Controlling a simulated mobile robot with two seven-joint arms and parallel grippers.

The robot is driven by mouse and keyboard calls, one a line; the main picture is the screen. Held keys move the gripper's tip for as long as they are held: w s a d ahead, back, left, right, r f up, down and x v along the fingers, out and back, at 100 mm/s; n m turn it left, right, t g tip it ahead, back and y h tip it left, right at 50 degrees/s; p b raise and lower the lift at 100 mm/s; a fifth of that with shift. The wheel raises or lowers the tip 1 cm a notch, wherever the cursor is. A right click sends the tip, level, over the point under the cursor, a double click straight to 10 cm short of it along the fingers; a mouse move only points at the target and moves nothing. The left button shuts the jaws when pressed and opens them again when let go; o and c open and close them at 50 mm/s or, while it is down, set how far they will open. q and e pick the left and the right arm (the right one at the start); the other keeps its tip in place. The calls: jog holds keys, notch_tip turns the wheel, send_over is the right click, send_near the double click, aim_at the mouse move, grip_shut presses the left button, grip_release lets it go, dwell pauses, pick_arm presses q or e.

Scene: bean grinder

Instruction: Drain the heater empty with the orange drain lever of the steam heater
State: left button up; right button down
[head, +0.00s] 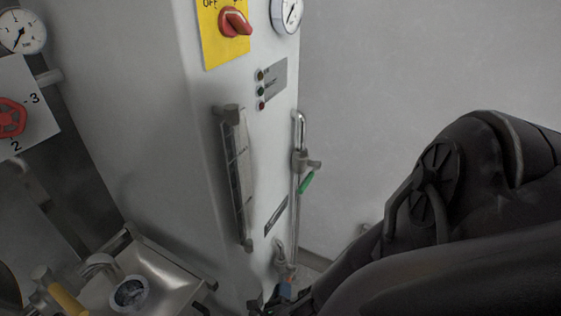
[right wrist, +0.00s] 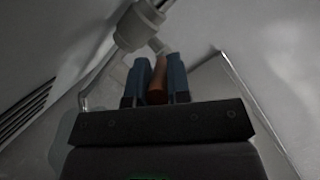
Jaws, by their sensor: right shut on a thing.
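The steam heater (head: 165,130) is a tall pale cabinet in the head view. Its orange drain lever (right wrist: 157,82) shows in the right wrist view as an orange-brown bar, below a grey valve body (right wrist: 138,25) on a pipe. My right gripper (right wrist: 158,92) has its blue fingers on either side of the lever, shut on it. In the head view my right gripper (head: 286,287) is small and low at the heater's front, and the lever is mostly hidden there. My left gripper is in neither view.
A green-handled valve (head: 306,182) is on the pipe above the drain. A sight glass (head: 237,175), a red switch (head: 235,22) and a gauge (head: 287,13) are on the heater. My right arm covers the lower right.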

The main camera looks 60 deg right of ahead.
jog(key=shift+s+f+b, duration=0.2)
jog(key=shift+f+b, duration=0.05)
jog(key=shift+b, duration=0.05)
dwell(0.5)
jog(key=c, duration=1.2)
grip_release()
jog(key=shift+d, duration=0.1)
jog(key=shift+o, duration=0.6)
jog(key=shift+w, duration=0.1)
